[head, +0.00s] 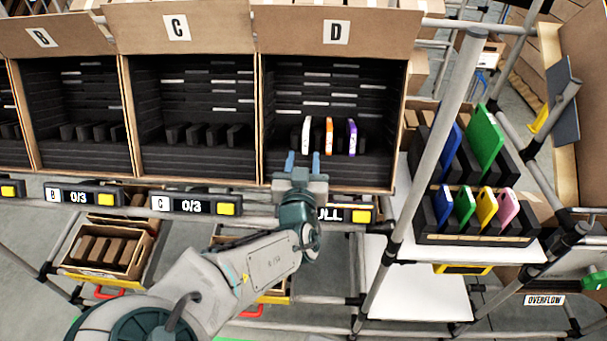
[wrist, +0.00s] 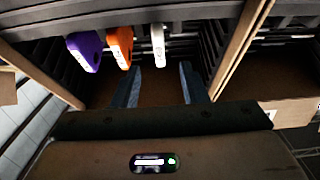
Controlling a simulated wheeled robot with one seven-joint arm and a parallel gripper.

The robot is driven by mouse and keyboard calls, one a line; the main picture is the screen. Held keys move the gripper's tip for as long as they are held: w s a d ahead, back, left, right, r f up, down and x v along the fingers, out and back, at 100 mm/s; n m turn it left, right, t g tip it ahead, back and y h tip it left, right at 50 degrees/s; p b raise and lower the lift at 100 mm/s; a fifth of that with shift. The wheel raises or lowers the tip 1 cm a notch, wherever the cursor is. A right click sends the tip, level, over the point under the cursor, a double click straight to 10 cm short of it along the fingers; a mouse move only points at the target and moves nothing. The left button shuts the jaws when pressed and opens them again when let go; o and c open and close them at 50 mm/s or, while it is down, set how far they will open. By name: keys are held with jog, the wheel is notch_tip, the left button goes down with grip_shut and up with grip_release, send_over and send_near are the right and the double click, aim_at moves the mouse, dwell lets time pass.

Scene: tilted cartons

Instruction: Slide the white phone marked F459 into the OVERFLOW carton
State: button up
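The white phone (head: 306,135) stands upright in a slot of the carton marked D (head: 335,180), left of an orange phone (head: 329,136) and a purple phone (head: 351,137). Its marking is too small to read. My gripper (head: 303,162) is at the front of this carton, just below and in front of the white phone. In the wrist view my gripper (wrist: 160,86) is open and empty, and the white phone (wrist: 158,45) is ahead of the gap between the fingers, apart from them. An OVERFLOW label (head: 545,300) is at the lower right; its carton is not clearly seen.
Cartons C (head: 195,165) and B (head: 82,163) stand to the left with black slotted inserts and no phones. A rack (head: 475,238) at right holds several coloured phones. A grey post (head: 435,140) stands between carton D and that rack.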

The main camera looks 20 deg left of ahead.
aim_at(305, 130)
jog(key=b+x, duration=0.1)
jog(key=x, duration=0.9)
jog(key=shift+d, duration=0.1)
grip_shut()
jog(key=shift+s+d+r+p, duration=0.15)
jog(key=shift+s+r+p, duration=0.4)
jog(key=shift+s, duration=0.25)
jog(key=shift+s+d+r+p, duration=0.2)
jog(key=shift+s+r+p, duration=0.1)
jog(key=shift+s+r, duration=0.45)
jog(key=s+d+r+p, duration=0.2)
jog(key=s+r+p, duration=0.3)
jog(key=s, duration=0.5)
jog(key=shift+d+r+p, duration=0.3)
jog(key=shift+r+p, duration=0.05)
jog(key=shift+p, duration=0.75)
jog(key=shift+s, duration=0.15)
